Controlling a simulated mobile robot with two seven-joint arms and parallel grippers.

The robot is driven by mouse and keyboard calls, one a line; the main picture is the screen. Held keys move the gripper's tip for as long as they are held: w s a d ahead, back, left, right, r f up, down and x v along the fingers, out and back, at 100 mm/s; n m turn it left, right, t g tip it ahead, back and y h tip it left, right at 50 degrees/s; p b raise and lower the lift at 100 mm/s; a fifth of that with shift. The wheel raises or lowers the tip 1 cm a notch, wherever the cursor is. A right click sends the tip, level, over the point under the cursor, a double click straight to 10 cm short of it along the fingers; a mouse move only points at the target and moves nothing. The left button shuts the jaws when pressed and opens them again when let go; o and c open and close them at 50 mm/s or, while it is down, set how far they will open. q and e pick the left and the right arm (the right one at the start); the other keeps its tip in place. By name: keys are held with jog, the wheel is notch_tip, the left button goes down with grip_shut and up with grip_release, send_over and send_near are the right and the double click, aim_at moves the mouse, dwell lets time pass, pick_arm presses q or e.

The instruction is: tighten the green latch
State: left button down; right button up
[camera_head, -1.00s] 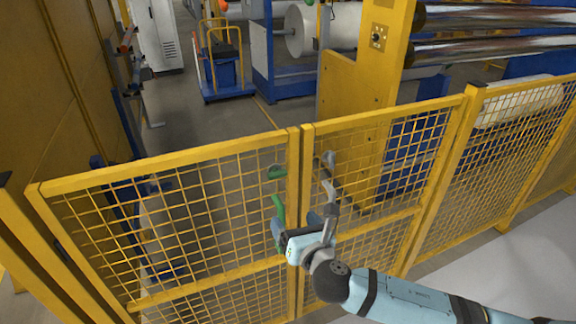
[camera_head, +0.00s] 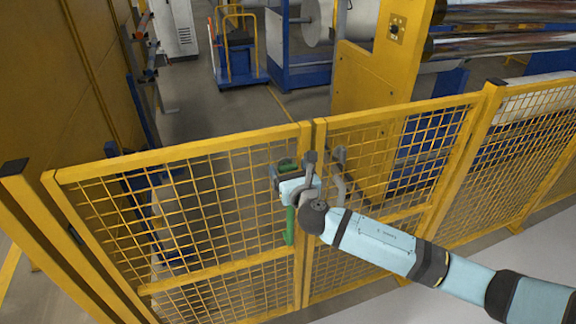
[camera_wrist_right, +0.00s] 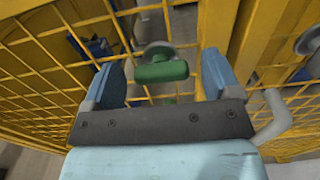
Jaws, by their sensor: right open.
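The green latch (camera_head: 287,163) is on the yellow gate, left of the post where the two mesh panels meet. It is partly hidden by my right gripper in the head view. In the right wrist view the green latch (camera_wrist_right: 162,71) shows as a short bar in front of a grey round base, between the two blue fingers. My right gripper (camera_head: 285,176) is open around or just short of it; contact cannot be told. A green handle (camera_head: 290,226) hangs lower on the same panel. My left gripper is not in view.
Yellow mesh fence panels (camera_head: 222,194) run across the front. A grey bent handle (camera_head: 339,185) sits on the right panel beside the post. Behind the fence stand a yellow machine column (camera_head: 365,95) and a blue cart (camera_head: 238,67).

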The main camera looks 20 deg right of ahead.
jog(key=shift+w, duration=0.65)
jog(key=c, duration=0.9)
